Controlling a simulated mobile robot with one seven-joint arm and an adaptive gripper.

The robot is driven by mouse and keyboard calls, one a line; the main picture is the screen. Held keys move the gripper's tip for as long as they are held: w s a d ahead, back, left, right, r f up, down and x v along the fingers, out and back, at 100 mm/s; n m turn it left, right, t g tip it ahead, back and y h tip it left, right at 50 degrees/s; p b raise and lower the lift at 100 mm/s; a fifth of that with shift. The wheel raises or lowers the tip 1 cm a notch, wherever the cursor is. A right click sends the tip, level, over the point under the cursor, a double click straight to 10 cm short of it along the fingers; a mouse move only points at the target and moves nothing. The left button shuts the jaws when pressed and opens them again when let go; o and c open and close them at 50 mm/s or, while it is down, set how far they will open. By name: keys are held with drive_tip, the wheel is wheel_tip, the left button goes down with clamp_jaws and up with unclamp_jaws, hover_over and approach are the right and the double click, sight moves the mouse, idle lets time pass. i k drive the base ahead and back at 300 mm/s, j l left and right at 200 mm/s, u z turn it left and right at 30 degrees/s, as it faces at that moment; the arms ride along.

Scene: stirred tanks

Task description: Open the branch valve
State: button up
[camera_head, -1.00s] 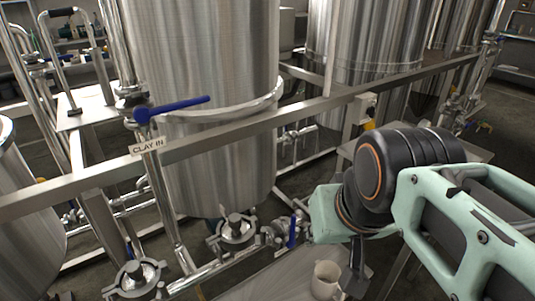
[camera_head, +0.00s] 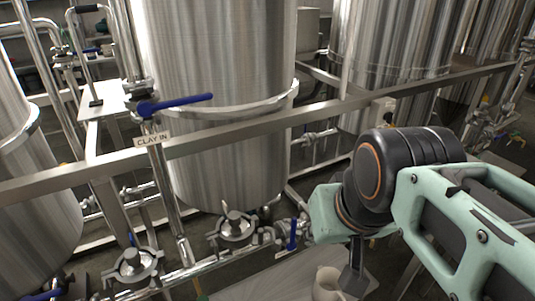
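A valve with a long blue lever (camera_head: 176,104) sits on the upright pipe above the "CLAY IN" label (camera_head: 153,140). Its lever points right, roughly level, across the front of the large steel tank. A second, smaller valve with a blue handle (camera_head: 292,235) is low, right of the tank's bottom outlet; its handle hangs upright. The frames do not show which one is the branch valve. My gripper (camera_head: 356,278) shows only as a dark part below my mint-green arm at the lower right. It is apart from both handles, and its fingers cannot be made out.
A steel rail (camera_head: 225,135) crosses in front of the tank (camera_head: 215,60). Clamped round fittings (camera_head: 134,264) and pipes fill the lower left. More tanks (camera_head: 395,60) stand at the back right.

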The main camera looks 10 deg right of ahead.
sight(293, 232)
drive_tip(key=l+u, duration=0.75)
drive_tip(key=l, duration=0.25)
drive_tip(key=i+z, duration=0.1)
drive_tip(key=z, duration=0.4)
